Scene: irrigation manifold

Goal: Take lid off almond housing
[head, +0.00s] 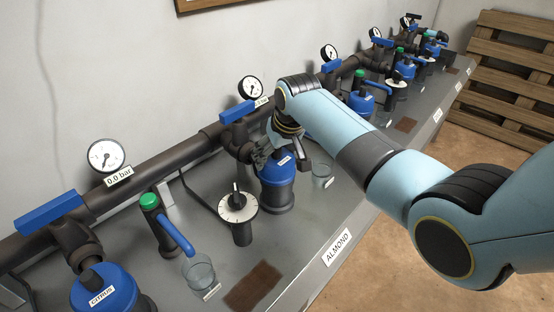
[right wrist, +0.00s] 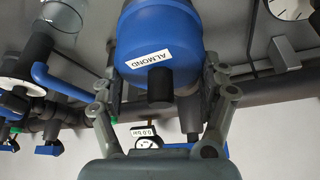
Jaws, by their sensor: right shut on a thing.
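The almond housing's blue lid (head: 275,174) sits on its dark lower body (head: 277,200) in the middle of the head view, with no gap visible between them. In the right wrist view the lid (right wrist: 160,45) fills the top centre, with a white ALMOND label and a dark stub on it. My right gripper (head: 282,152) comes down over the lid from above. In the right wrist view its fingers (right wrist: 160,85) lie on either side of the lid, shut on it. My left gripper is not in view.
A dial on a post (head: 238,207) stands close left of the housing and a clear cup (head: 322,174) close right. The dark pipe (head: 160,166) with blue valve handles runs behind. The citrus housing (head: 104,290) is at the lower left. A brown mat (head: 252,287) lies near the bench edge.

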